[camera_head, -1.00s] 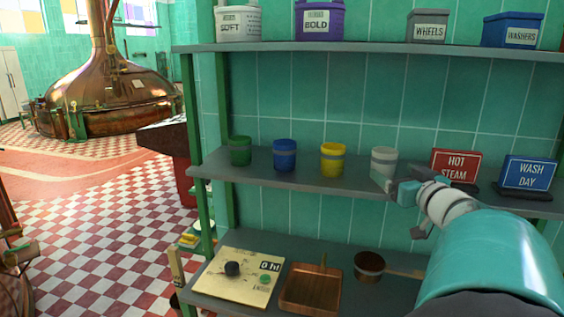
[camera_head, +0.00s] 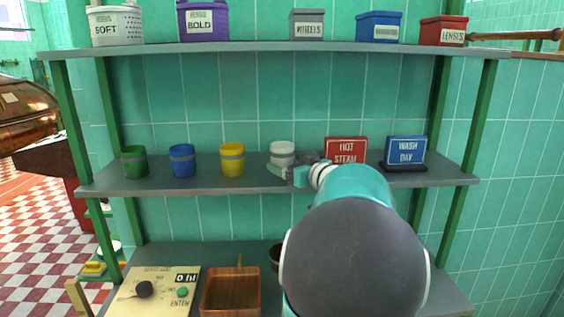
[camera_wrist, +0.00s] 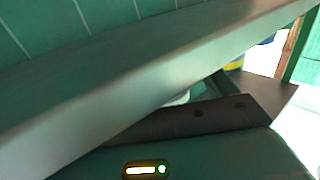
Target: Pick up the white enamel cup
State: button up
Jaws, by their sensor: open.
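The white enamel cup (camera_head: 282,149) stands upright on the middle shelf, between the yellow cup (camera_head: 232,160) and the red HOT STEAM sign (camera_head: 346,150). My gripper (camera_head: 282,172) is open at the shelf's front, just before the cup, and overlaps its lower part in the head view. I cannot tell whether it touches the cup. In the wrist view, a small pale patch (camera_wrist: 181,98) shows beside the dark part of my gripper; it may be the cup, mostly hidden.
A blue cup (camera_head: 182,161) and a green cup (camera_head: 134,162) stand farther left, and a blue WASH DAY sign (camera_head: 406,150) to the right. The upper shelf (camera_head: 260,47) holds labelled bins. Below are a control panel (camera_head: 160,300) and a wooden tray (camera_head: 231,293).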

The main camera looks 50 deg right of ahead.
aim_at(289, 164)
jog(key=x, duration=0.3)
jog(key=shift+w, duration=0.25)
jog(key=shift+c, duration=0.4)
jog(key=c, duration=1)
